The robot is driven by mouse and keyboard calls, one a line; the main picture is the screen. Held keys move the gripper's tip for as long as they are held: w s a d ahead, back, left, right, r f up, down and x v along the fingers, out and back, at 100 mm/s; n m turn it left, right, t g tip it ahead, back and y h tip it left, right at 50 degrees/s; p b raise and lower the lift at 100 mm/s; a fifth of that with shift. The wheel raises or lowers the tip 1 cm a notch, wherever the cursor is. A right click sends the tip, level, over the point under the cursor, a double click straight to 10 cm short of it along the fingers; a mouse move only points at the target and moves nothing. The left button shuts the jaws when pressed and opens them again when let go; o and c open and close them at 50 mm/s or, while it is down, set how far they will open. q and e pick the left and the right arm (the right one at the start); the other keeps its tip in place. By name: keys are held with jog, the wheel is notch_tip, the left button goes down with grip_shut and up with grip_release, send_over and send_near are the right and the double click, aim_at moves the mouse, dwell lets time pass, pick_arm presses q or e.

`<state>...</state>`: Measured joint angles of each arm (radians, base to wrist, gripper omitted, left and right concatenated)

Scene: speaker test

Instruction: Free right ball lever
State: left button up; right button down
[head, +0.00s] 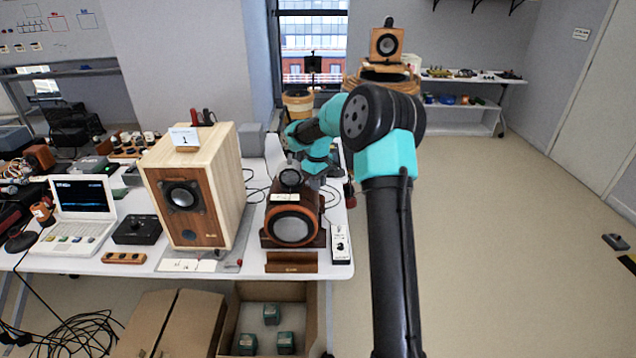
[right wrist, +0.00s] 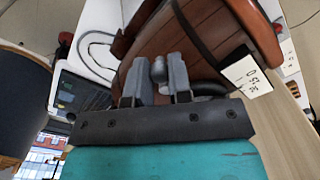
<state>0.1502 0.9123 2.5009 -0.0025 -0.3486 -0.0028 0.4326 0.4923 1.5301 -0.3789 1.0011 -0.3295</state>
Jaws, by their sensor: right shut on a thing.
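My right gripper (right wrist: 157,84) is shut on a small grey ball (right wrist: 158,68), which I take to be the ball lever's knob, between its two grey fingers in the right wrist view. The ball is close against a brown wooden body with a dark strap, the rounded wooden speaker (right wrist: 205,35). In the head view this speaker (head: 293,229) stands on the white table with a large pale round front. My right arm reaches over from the right, and its turquoise wrist is behind the speaker. The fingertips and the lever are not clear there. My left gripper is not in view.
A tall light-wood speaker (head: 187,195) stands left of the rounded one. A small white box with a knob (head: 340,244) and a brown wooden block (head: 291,262) are in front. A laptop (head: 78,212) is at the left. Cardboard boxes (head: 171,322) stand below the table.

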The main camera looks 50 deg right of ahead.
jog(key=c, duration=1)
grip_release()
jog(key=shift+c, duration=0.2)
jog(key=shift+r, duration=0.1)
notch_tip(320, 180, up, 17)
jog(key=shift+r, duration=0.15)
